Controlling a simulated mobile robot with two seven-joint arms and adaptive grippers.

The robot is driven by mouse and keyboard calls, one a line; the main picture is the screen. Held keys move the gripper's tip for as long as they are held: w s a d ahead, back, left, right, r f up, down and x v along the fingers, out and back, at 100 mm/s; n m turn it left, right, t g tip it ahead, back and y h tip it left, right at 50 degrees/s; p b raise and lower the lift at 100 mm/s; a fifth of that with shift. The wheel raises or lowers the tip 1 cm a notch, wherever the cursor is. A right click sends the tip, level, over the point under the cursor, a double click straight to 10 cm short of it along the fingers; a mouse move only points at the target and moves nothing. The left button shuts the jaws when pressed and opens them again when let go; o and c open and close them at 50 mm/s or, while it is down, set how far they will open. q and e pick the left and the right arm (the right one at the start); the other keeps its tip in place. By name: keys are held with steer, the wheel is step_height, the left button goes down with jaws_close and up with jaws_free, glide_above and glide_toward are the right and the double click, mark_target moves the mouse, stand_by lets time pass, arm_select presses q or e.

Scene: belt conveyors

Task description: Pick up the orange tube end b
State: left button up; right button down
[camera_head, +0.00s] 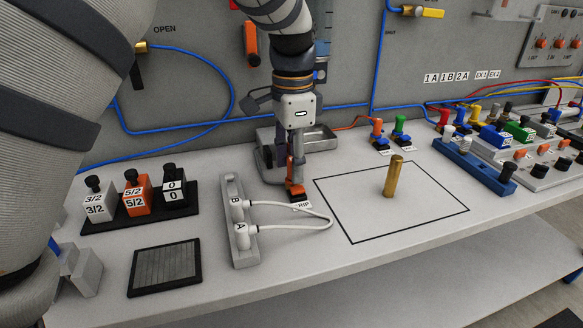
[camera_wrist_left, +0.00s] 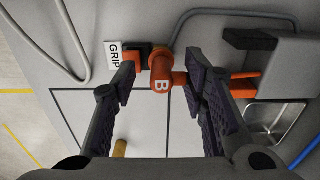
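The orange tube end b (camera_wrist_left: 161,77), marked with a white B, stands at a black socket beside a GRIP label (camera_wrist_left: 113,55). In the head view it is a small orange piece (camera_head: 295,186) near the middle of the bench, partly hidden by my gripper. My left gripper (camera_wrist_left: 160,62) is pointed down over it, with dark fingers apart on either side of the tube end. The left finger shows a gap to it; I cannot tell whether the right finger touches. In the head view my left gripper (camera_head: 296,160) hangs just above the socket. My right gripper is not in view.
A grey holder with white ends A and B (camera_head: 241,245) and a looped white tube stands close by at front left. A brass cylinder (camera_head: 393,177) stands in the black outlined square. A metal tray (camera_head: 310,139) is behind the gripper. Valve blocks (camera_head: 137,194) stand left.

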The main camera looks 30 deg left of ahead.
arm_select(q)
steer(key=shift+f, duration=0.6)
jaws_close()
steer(key=shift+r, duration=0.15)
steer(key=shift+w+r, duration=0.1)
steer(key=shift+r, duration=0.2)
steer(key=r, duration=0.3)
steer(key=shift+s+d+r, duration=0.2)
steer(key=shift+r, duration=0.05)
steer(key=s+d+r, duration=0.8)
steer(key=d, duration=0.2)
steer(key=shift+s+r+p, duration=0.35)
steer(key=shift+s+p, duration=0.05)
